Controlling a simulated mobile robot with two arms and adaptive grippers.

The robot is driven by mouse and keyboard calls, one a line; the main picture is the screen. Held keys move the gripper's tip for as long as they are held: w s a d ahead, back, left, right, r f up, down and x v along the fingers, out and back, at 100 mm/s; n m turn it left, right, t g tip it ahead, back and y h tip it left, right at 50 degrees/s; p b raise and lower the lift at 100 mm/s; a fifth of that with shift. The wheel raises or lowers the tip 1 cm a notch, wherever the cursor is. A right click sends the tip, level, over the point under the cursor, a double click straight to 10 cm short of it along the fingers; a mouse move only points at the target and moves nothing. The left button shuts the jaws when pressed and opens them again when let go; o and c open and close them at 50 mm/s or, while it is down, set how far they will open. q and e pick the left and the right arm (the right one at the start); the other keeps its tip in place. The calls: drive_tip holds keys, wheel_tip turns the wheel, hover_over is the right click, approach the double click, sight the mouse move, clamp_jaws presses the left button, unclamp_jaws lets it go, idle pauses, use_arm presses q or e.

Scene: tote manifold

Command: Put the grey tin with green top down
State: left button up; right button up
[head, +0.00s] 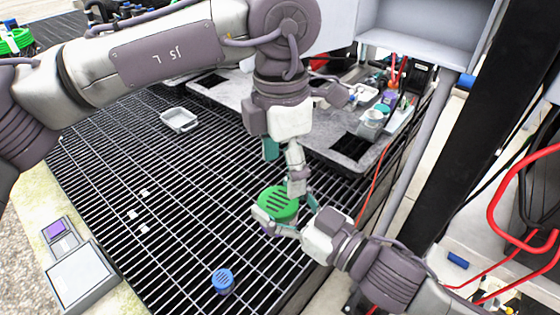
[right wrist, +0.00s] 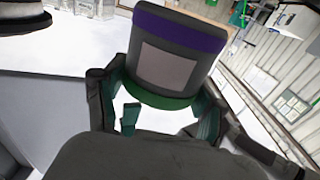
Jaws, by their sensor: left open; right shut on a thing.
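The grey tin with the green slotted top (head: 277,200) is in my right gripper (head: 287,218), above the dark grating in the head view. In the right wrist view the tin (right wrist: 168,62) shows its grey side, a pale label, a purple band and the green top, with teal finger pads beside it. My right gripper is shut on it. My left gripper (head: 284,165) is open, pointing down just behind the tin in the head view. Whether its fingers touch the tin I cannot tell. The tin's underside is hidden in the head view.
A blue-topped tin (head: 223,281) stands on the grating (head: 190,200) at the front. Several small white blocks (head: 133,214) lie at left, and a grey tray (head: 180,120) sits farther back. A grey panel (head: 335,140) with cut-outs lies behind. The left-middle grating has free room.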

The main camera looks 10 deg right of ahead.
sight(279, 212)
use_arm(q)
drive_tip(key=shift+a+f, duration=0.1)
drive_tip(key=shift+a, duration=0.15)
drive_tip(key=shift+w+f, duration=0.1)
drive_tip(key=shift+f, duration=0.25)
wheel_tip(279, 212, down, 11)
drive_tip(key=shift+r, duration=0.1)
drive_tip(key=c, duration=0.7)
drive_tip(key=shift+c, duration=0.8)
use_arm(e)
drive_tip(key=o, duration=1.3)
drive_tip(key=shift+f, duration=0.15)
